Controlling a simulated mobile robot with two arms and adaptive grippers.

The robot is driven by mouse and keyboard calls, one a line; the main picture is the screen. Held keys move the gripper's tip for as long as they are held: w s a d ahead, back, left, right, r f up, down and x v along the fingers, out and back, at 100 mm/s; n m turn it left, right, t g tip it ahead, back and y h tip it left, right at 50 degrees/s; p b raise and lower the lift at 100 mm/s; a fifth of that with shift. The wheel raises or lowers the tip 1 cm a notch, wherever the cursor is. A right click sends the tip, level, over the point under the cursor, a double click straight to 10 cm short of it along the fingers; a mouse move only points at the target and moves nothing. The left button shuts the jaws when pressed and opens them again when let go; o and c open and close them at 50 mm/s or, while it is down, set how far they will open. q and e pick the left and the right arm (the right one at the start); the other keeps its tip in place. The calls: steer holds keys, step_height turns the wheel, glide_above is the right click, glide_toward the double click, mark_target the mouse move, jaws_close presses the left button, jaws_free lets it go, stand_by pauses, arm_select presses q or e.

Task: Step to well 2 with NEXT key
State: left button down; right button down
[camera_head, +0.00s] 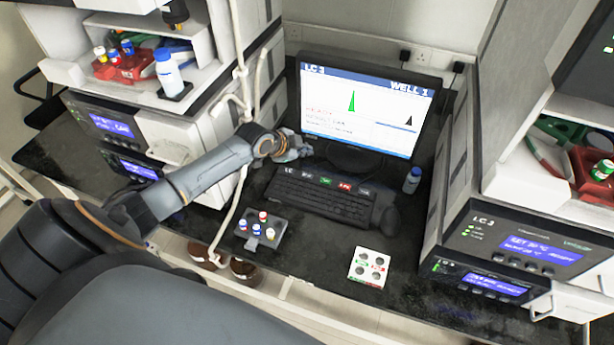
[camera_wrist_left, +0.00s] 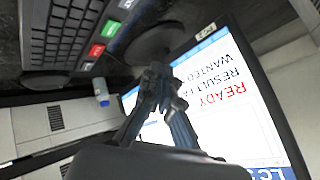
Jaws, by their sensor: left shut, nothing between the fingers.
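The monitor (camera_head: 365,105) shows "WELL 1" at its top right, a green peak and a small black peak. It also shows in the left wrist view (camera_wrist_left: 235,100), with red "READY" text. The black keyboard (camera_head: 318,203) lies in front of it, with a row of labelled keys along its back edge, including a green key (camera_head: 326,181) and a red key (camera_head: 345,187). I cannot read which key is NEXT. My left gripper (camera_head: 305,151) is shut and empty, near the monitor's lower left corner, above and behind the keyboard's left end. My right gripper is not in view.
A dark mouse (camera_head: 390,220) and a blue-capped bottle (camera_head: 412,180) stand right of the keyboard. A dark vial rack (camera_head: 261,229) and a white tray (camera_head: 369,268) lie in front. Instrument stacks flank the bench, and a pale tube (camera_head: 237,190) hangs by my left arm.

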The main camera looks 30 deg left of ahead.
arm_select(q)
steer(key=b, duration=0.6)
glide_above(305, 177)
step_height(305, 177, down, 7)
steer(key=shift+f, duration=0.6)
steer(key=shift+f+b, duration=0.1)
steer(key=shift+b, duration=0.25)
steer(key=shift+f, duration=0.3)
steer(key=shift+f+b, duration=0.4)
steer(key=shift+b, duration=0.1)
stand_by(0.7)
stand_by(0.3)
steer(key=shift+r+p, duration=0.8)
steer(key=shift+r, duration=0.05)
